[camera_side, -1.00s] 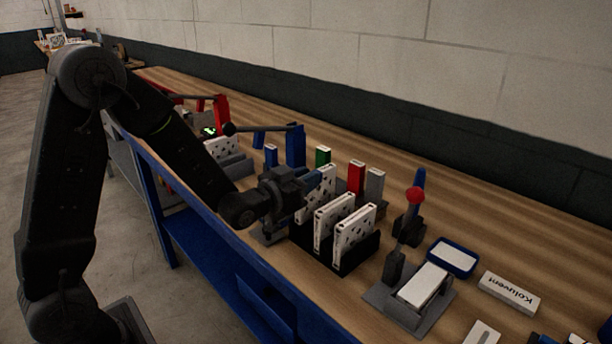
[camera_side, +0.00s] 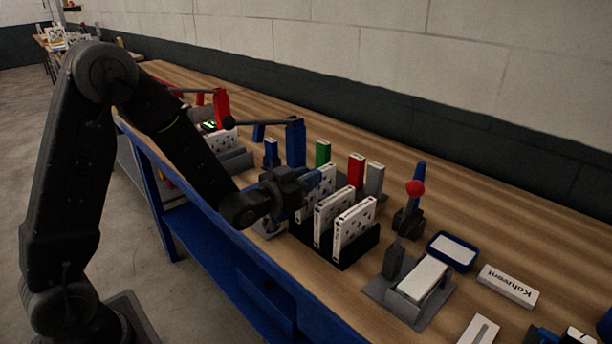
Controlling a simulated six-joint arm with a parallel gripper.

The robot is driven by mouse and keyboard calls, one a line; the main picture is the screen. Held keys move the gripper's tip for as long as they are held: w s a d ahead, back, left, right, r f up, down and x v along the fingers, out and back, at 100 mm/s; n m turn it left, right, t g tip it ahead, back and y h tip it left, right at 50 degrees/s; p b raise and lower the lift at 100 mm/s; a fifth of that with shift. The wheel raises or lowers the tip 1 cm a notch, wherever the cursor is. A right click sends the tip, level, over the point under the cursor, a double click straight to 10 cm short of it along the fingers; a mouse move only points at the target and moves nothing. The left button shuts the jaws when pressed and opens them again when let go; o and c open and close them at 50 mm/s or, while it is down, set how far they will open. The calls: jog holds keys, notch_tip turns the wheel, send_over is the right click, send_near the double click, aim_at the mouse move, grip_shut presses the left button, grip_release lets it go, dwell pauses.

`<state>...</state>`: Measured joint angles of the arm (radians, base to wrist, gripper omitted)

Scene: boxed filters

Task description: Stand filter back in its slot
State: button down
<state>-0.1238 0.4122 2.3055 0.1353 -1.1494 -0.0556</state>
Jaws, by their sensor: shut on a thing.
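A white filter with dark spots (camera_side: 321,187) stands nearly upright at the left end of the dark rack. My gripper (camera_side: 300,190) is shut on it from the left. Two more white filters, the middle one (camera_side: 333,218) and the right one (camera_side: 355,224), stand upright in the rack (camera_side: 367,247), apart from each other. The jaw tips are small and partly hidden.
Blue, green (camera_side: 322,152), red (camera_side: 356,170) and grey upright boxes stand behind the rack. A grey fixture with a red-knobbed lever (camera_side: 414,189), a blue tray (camera_side: 470,262) and a white lettered box (camera_side: 508,286) lie to the right. The bench's front edge runs close below the rack.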

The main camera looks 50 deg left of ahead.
jog(key=shift+f, duration=0.6)
jog(key=shift+f, duration=0.95)
jog(key=c, duration=0.9)
grip_release()
jog(key=shift+c, duration=0.2)
jog(key=shift+s, duration=0.1)
jog(key=s+d+r+g, duration=0.1)
jog(key=s+r+g, duration=0.2)
jog(key=s, duration=0.6)
jog(key=s+d+r+g, duration=0.1)
jog(key=s+r+g, duration=0.3)
jog(key=s, duration=0.5)
jog(key=s+d+r+g, duration=0.2)
jog(key=s+g, duration=0.3)
jog(key=s, duration=0.4)
jog(key=shift+v, duration=0.75)
